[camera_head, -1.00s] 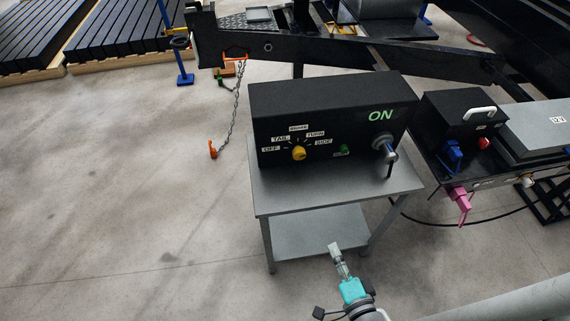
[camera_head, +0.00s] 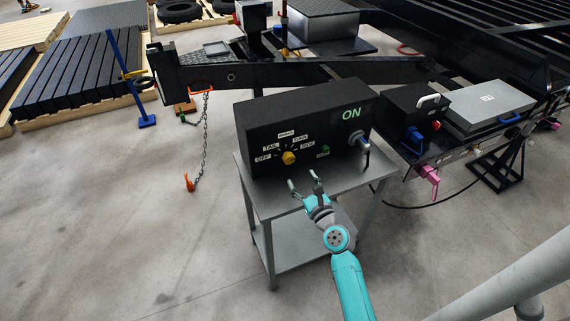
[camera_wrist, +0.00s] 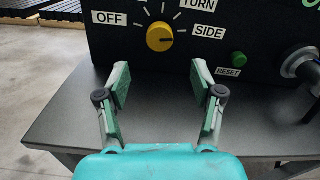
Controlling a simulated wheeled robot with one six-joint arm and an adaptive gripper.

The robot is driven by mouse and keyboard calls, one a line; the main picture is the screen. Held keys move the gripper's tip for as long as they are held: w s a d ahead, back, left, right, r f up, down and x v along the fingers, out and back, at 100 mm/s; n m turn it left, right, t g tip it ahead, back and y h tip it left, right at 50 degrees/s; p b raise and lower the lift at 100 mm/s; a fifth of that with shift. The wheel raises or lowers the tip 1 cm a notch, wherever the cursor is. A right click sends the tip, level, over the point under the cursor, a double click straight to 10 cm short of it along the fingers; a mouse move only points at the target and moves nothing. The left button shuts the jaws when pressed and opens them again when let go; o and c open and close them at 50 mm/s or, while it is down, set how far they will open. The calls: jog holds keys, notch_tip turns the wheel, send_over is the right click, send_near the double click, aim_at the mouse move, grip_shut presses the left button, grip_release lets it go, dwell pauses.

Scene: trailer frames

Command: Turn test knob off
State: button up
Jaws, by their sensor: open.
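The yellow test knob (camera_head: 288,158) is on the front of a black control box (camera_head: 262,118). In the wrist view the knob (camera_wrist: 159,37) has a dark line pointing right, roughly toward the SIDE label (camera_wrist: 209,32). The OFF label (camera_wrist: 110,19) is on its left. A green ON sign (camera_head: 352,113) is lit on the box. My gripper (camera_head: 303,180) is open and empty in front of the box, over the table's front part. In the wrist view its fingers (camera_wrist: 160,82) are spread below and in front of the knob, not touching it.
The box stands on a grey metal table (camera_head: 270,204). Right of the knob are a green RESET button (camera_wrist: 238,59) and a grey connector (camera_head: 361,144). A trailer frame (camera_head: 290,72) runs behind. An orange hook on a chain (camera_head: 189,183) hangs at left.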

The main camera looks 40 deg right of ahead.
aim_at(290, 160)
jog(key=x, duration=1)
jog(key=shift+w, duration=0.35)
jog(key=shift+c, duration=0.3)
jog(key=c, duration=1.1)
